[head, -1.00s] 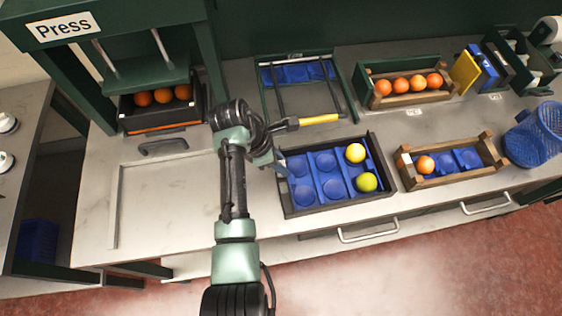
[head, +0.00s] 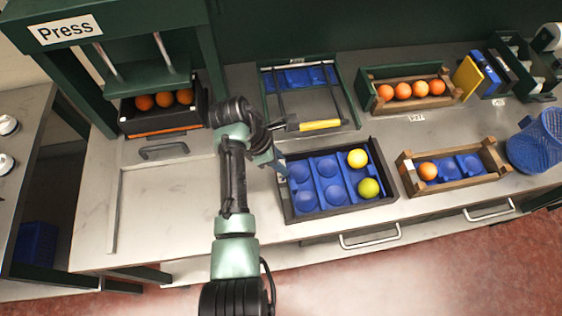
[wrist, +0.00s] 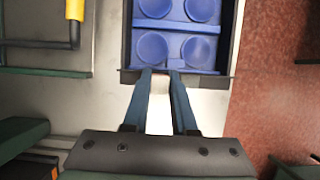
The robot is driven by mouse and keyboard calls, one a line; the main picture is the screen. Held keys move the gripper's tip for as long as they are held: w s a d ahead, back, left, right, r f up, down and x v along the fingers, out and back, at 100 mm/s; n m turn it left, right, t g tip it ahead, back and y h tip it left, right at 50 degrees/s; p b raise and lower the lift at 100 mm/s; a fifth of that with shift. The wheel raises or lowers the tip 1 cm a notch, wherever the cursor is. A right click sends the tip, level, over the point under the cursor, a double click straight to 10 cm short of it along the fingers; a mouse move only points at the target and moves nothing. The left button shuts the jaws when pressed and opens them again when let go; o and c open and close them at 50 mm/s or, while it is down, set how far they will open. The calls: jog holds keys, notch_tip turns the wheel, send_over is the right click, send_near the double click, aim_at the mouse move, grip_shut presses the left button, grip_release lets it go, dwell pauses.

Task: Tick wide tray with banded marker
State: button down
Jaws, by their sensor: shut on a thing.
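The wide tray (head: 337,211) is black with a blue cupped insert. It stands at the middle of the counter, with a yellow and a green fruit in its right-hand cups and the other cups empty. It also shows at the top of the wrist view (wrist: 128,75). In the head view, my gripper (head: 280,165) is partly hidden by my wrist.
A green frame (head: 264,98) with a yellow handle (head: 320,125) stands behind the tray. Wooden crates with oranges stand at the back (head: 425,101) and right (head: 450,184). A blue basket (head: 535,145) is at far right. The press (head: 150,75) is at left; the counter before it is clear.

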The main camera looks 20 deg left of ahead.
jog(key=shift+s+d+p, duration=0.4)
jog(key=shift+s+p, duration=0.1)
jog(key=shift+p, duration=0.45)
jog(key=shift+r, duration=0.15)
dwell(0.3)
notch_tip(320, 180, up, 7)
jog(key=p, duration=0.7)
jog(key=shift+p, duration=0.35)
